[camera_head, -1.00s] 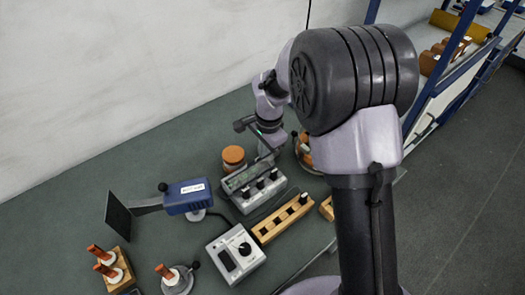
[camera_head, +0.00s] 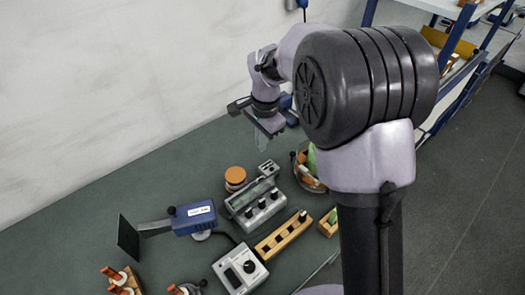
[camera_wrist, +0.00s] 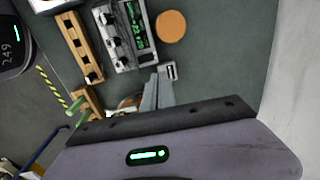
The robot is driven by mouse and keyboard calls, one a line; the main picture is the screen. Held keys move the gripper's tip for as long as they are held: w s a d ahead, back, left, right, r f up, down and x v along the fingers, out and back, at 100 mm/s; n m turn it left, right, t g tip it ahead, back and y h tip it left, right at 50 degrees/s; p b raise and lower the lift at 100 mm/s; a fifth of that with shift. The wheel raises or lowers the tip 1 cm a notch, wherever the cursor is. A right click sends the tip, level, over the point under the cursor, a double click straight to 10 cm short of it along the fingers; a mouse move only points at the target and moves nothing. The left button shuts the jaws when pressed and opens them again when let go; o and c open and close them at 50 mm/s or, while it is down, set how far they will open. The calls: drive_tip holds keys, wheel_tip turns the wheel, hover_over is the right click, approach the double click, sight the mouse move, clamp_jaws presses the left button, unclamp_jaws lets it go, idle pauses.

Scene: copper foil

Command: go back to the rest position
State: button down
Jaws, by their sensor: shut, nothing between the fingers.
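My gripper (camera_head: 261,143) is raised above the back of the green bench, its fingers together with nothing between them. In the wrist view the grey fingers (camera_wrist: 158,84) point toward the bench and show no held object. A small grey box (camera_head: 268,168) with dark sockets lies below and beyond the fingertips; it also shows in the wrist view (camera_wrist: 171,70), close to the tips in the picture.
Below stand a meter with knobs (camera_head: 255,200), an orange-topped jar (camera_head: 235,178), a wooden block with holes (camera_head: 284,236), a white knob box (camera_head: 240,269) and a bowl of items (camera_head: 308,172). A blue device (camera_head: 194,217) is at left. The wall is behind.

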drive_tip(key=shift+r, duration=0.45)
drive_tip(key=s+d+r+n+t+b, duration=0.2)
drive_tip(key=s+d+r+n+b, duration=0.15)
drive_tip(key=s+r, duration=0.65)
drive_tip(key=s+d+f+n+t+b, duration=0.1)
drive_tip(key=s+f+b, duration=0.1)
drive_tip(key=s, duration=0.7)
drive_tip(key=s+f+n+t+y+b, duration=0.1)
drive_tip(key=s+f+n, duration=0.1)
drive_tip(key=s, duration=0.6)
drive_tip(key=shift+s+d+f+t+b, duration=0.15)
drive_tip(key=shift+s+d+t+b, duration=0.2)
drive_tip(key=shift+s+d+t, duration=0.05)
